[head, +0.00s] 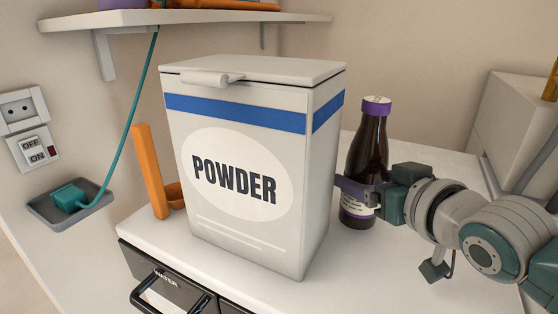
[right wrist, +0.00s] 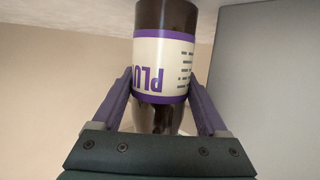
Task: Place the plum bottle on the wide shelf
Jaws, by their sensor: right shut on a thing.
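The plum bottle (head: 371,148) is dark brown with a purple cap and a cream label. It stands upright on the white counter, right of the powder box. My right gripper (head: 354,190) reaches it from the right and is shut around its lower part. In the right wrist view the bottle (right wrist: 163,68) shows its "PLU" label between the purple fingers of my right gripper (right wrist: 162,100). A white shelf (head: 200,22) is on the wall at the upper left; whether it is the wide shelf I cannot tell. My left gripper is not in view.
The large powder box (head: 240,222) stands just left of the bottle, between it and the shelf side. A teal cord (head: 132,105) hangs from the shelf to a grey tray (head: 45,212). A grey block (head: 512,120) is at the right.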

